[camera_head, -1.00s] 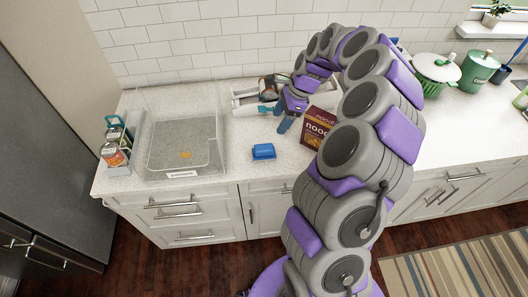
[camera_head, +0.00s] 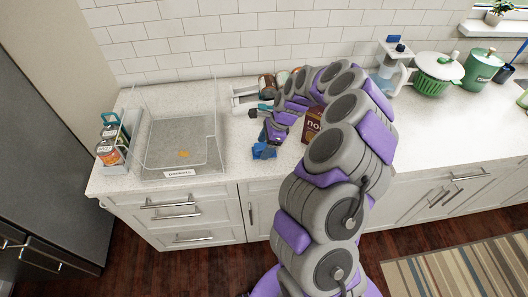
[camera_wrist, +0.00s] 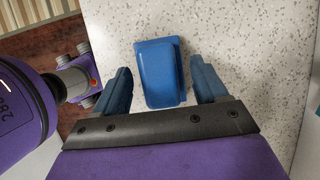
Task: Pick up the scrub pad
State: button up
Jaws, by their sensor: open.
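The scrub pad is a small blue block (camera_head: 263,152) lying on the white speckled counter (camera_head: 235,180), right of the clear bin. In the wrist view the scrub pad (camera_wrist: 160,72) lies between the two blue fingers, with a gap to each side. My gripper (camera_head: 267,139) is open and reaches down over the pad, covering part of it in the head view. In the wrist view my gripper (camera_wrist: 163,92) has its fingers spread on either side of the pad. How high the fingertips are above the counter is hard to tell.
A clear bin (camera_head: 180,173) with a label stands to the left, with a can holder (camera_head: 112,150) beside it. A noodle box (camera_head: 313,122) stands partly behind my arm. A white rack (camera_head: 243,97) and small items are at the back. The counter's front edge is near the pad.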

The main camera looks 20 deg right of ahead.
aim_at(260, 146)
jog(key=shift+a+f, duration=0.15)
jog(key=shift+f, duration=0.2)
jog(key=c, duration=0.8)
jog(key=shift+c, duration=0.2)
jog(key=shift+r, duration=0.1)
jog(key=shift+r, duration=0.4)
notch_tip(260, 146, up, 3)
jog(key=shift+r+p, duration=0.1)
jog(key=shift+p, duration=0.6)
jog(key=s+a+p, duration=0.2)
jog(key=s, duration=1.3)
jog(key=shift+s+a+r, duration=0.15)
jog(key=shift+s+r, duration=0.2)
jog(key=shift+r, duration=0.1)
